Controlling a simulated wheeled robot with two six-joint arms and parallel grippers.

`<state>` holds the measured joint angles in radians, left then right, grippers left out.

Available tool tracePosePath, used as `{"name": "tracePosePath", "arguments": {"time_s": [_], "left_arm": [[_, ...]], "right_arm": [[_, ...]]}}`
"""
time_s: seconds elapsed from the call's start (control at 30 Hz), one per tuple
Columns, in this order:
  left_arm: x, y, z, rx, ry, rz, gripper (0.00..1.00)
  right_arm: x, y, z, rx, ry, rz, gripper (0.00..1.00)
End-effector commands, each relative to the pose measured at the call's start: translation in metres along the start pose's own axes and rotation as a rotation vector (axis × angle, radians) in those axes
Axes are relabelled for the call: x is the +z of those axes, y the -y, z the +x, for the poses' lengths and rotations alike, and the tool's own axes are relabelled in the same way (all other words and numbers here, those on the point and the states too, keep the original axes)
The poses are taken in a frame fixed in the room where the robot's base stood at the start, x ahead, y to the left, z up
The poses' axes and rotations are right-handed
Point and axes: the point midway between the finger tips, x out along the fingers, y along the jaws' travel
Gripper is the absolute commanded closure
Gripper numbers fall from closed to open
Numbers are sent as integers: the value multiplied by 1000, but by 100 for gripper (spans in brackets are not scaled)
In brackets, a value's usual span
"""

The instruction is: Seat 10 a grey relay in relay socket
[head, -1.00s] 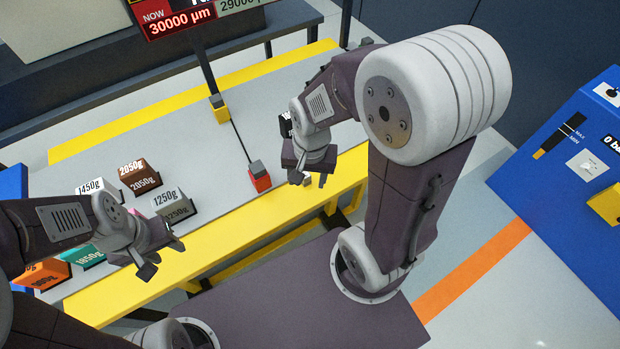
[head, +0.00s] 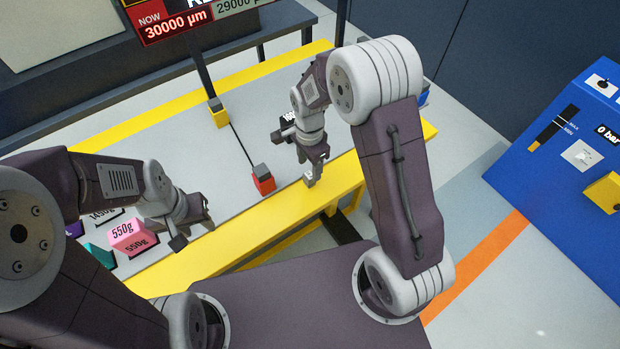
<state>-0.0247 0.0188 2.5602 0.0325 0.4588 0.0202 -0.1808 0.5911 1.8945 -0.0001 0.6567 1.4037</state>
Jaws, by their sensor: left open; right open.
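My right gripper (head: 312,165) points down over the near yellow edge of the bench, its jaws open. A small pale grey block (head: 309,181) shows at its fingertips. I cannot tell if this is a relay, or whether it touches the fingers. My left gripper (head: 194,232) is open and empty, to the right of a pink 550g block (head: 128,234). No relay socket can be made out. A red block with a grey top (head: 263,181) stands on the bench, left of my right gripper.
The grey bench (head: 185,150) has yellow edges and several weight blocks at its left, partly hidden by my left arm. A blue console (head: 560,190) stands at right. The middle of the bench is mostly clear.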

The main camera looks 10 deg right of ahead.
Motion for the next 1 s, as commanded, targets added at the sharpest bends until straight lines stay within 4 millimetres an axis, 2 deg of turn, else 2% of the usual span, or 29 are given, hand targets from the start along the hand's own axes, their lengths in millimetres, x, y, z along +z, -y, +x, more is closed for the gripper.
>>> {"name": "tracePosePath", "arguments": {"time_s": [0.13, 0.3, 0.4, 0.63, 0.83, 1.0], "left_arm": [[0, 0, 0, 0, 0, 0, 58], [0, 0, 0, 0, 0, 0, 58], [0, 0, 0, 0, 0, 0, 58], [0, 0, 0, 0, 0, 0, 58], [0, 0, 0, 0, 0, 0, 58], [0, 0, 0, 0, 0, 0, 58]], "right_arm": [[1, -2, 9, 4, 1, 0, 45], [2, -3, 40, 4, 1, 0, 45], [2, -3, 50, 2, 0, 0, 45], [2, -2, 52, -1, 0, 0, 45], [2, -2, 52, -1, 0, 0, 100], [2, -2, 52, -1, 0, 0, 100]]}}
